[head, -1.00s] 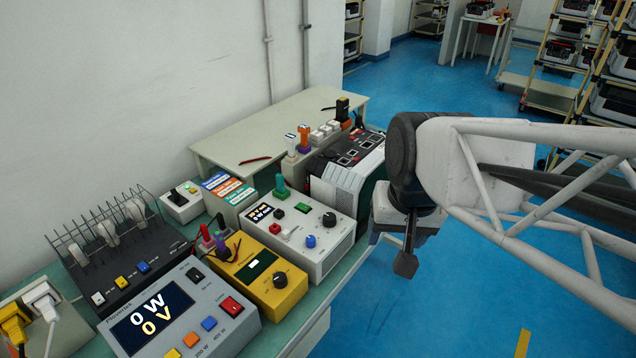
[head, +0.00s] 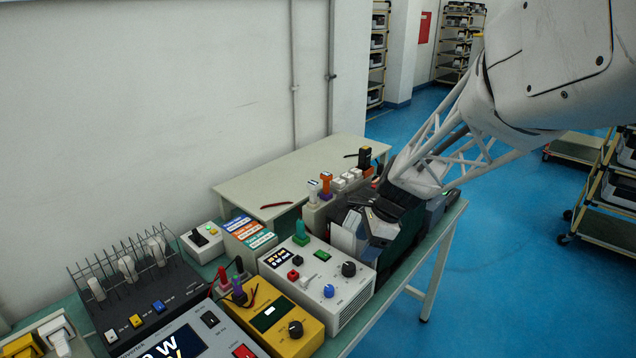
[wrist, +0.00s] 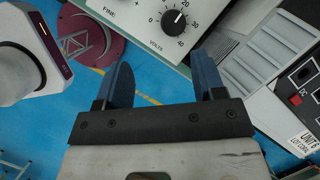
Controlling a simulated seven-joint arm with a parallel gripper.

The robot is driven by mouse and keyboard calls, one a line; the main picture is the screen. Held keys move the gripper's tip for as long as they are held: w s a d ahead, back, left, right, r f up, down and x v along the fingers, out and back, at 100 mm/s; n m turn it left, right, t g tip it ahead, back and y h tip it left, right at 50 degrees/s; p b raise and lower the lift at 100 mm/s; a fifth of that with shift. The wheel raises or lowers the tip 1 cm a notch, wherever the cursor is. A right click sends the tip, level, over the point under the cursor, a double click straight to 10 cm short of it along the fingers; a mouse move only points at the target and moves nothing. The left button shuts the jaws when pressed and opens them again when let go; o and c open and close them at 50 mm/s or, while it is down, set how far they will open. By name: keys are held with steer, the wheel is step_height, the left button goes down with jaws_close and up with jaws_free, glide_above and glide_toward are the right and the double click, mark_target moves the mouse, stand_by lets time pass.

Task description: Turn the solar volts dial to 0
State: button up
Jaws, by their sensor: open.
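The solar volts dial is a round black knob (wrist: 174,21) at the top of the wrist view, on a pale panel (wrist: 215,14) with a printed scale up to 40 and the word VOLTS. In the head view, a white box (head: 311,284) with a small display carries a black knob (head: 348,269) and a blue knob (head: 329,291). My gripper (wrist: 162,72) is open and empty, its two blue fingers apart. In the wrist picture the dial lies beyond and between the fingertips, not touched. My fingertips are hidden in the head view.
A yellow meter (head: 277,320) and a large grey display unit (head: 184,338) stand left of the white box. A vented unit with a red DC button (wrist: 296,99) lies right of the panel.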

mark_target(349, 265)
steer(key=shift+w+f+m, duration=0.7)
steer(key=shift+w+f, duration=0.25)
steer(key=shift+w, duration=0.1)
steer(key=shift+x, duration=3.9)
steer(key=shift+a, duration=0.15)
steer(key=c, duration=0.9)
